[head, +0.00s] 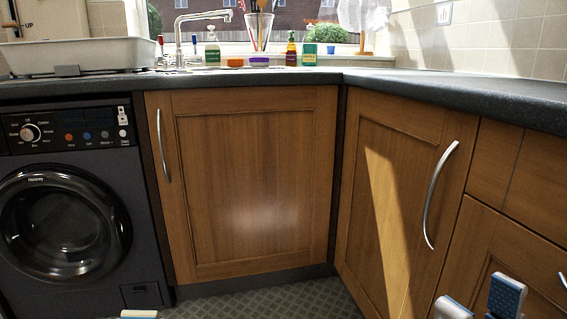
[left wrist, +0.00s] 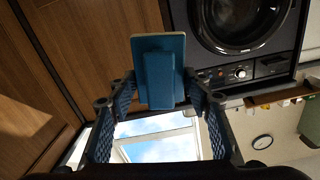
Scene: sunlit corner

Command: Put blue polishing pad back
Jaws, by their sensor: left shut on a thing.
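The blue polishing pad (left wrist: 158,42), a flat blue block with a raised blue grip, is held between the two fingers of my left gripper (left wrist: 159,88) in the left wrist view. The pad sticks out beyond the fingertips. In the head view only a small pale-and-blue bit shows at the bottom edge on the left; I cannot tell whether it is the pad or the gripper. My right gripper (head: 481,303) shows at the bottom right of the head view, its blue-padded fingertips apart with nothing seen between them.
A dark worktop (head: 455,92) runs round the corner above wooden cupboards (head: 250,185) and a black washing machine (head: 65,200). On the back ledge stand a green-labelled bottle (head: 212,52), an orange block (head: 235,62), a purple block (head: 259,61) and a green box (head: 309,54). The right worktop is clear.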

